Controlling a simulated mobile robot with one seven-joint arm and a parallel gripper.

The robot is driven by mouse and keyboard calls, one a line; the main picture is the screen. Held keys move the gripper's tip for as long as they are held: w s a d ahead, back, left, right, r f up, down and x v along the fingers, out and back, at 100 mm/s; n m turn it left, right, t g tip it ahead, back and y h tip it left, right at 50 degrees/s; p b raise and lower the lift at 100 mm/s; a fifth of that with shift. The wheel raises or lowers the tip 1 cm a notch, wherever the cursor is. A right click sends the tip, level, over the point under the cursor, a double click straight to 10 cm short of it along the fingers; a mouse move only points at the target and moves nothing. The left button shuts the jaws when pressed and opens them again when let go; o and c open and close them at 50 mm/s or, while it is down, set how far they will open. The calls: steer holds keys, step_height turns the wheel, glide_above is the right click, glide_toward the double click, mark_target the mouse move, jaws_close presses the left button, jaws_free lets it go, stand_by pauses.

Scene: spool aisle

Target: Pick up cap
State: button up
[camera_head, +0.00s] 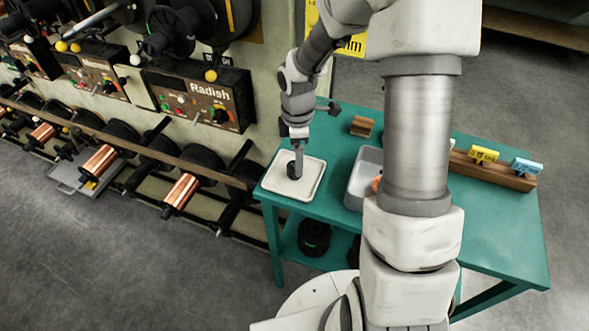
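A small dark round piece (292,172), which looks like the cap, sits on a square white tray (312,182) at the left end of the teal table. My gripper (298,172) points straight down over the tray, with its fingertips at the dark piece. The fingers overlap in this view and partly hide the piece. I cannot tell whether they are open around it or shut on it.
A grey bin (358,186) stands right of the tray, partly behind my arm. A small brown wooden block (361,126) lies behind it. A wooden rail (500,172) with yellow and blue clips is at the right. A spool rack (190,165) stands left of the table (500,232).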

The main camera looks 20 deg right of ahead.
mark_target(294, 167)
steer(key=shift+w+a+f, duration=0.15)
steer(key=shift+f, duration=1.15)
steer(key=shift+w+a+f, duration=0.15)
steer(key=shift+f, duration=1.15)
jaws_close()
